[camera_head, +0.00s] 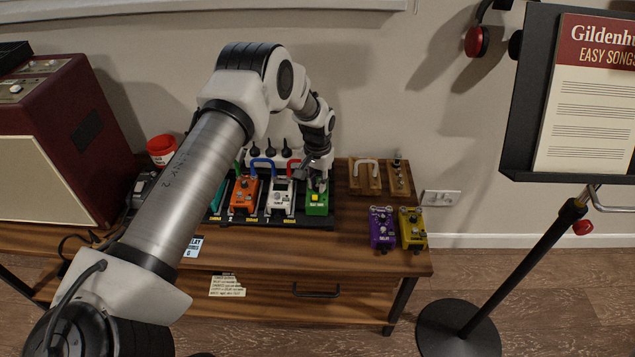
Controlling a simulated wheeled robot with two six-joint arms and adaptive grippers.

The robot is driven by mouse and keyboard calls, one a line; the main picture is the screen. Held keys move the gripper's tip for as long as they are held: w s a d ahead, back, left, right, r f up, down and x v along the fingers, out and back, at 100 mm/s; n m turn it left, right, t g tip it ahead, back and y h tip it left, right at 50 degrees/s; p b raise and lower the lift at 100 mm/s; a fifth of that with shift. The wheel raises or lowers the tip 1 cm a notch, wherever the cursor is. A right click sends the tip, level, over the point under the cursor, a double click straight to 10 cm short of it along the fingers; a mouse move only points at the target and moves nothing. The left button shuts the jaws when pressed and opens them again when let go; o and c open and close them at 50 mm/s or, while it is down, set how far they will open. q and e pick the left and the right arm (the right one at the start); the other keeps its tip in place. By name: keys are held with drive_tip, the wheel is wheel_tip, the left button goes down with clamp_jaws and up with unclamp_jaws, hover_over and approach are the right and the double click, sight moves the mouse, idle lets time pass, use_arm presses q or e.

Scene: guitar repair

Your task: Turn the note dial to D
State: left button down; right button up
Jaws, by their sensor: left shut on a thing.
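My left gripper (317,182) reaches down over the back end of a green pedal (316,207) with a yellow patch on top. The pedal sits at the right end of the black pedalboard (280,226). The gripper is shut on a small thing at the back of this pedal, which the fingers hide. It looks like a knob, but I cannot read any letter or note mark, so I cannot tell where the dial points. My right gripper is out of view.
A white pedal (279,199) and an orange pedal (243,195) stand left of the green one. A purple pedal (382,228) and a yellow pedal (412,228) stand near the right edge of the wooden bench (350,257). A music stand (515,110) rises at right.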

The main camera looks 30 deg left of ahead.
use_arm(q)
drive_tip(key=shift+f+m, duration=0.1)
drive_tip(key=shift+m, duration=1.4)
drive_tip(key=c, duration=1)
unclamp_jaws()
drive_tip(key=shift+c, duration=0.2)
wheel_tip(320, 180, up, 12)
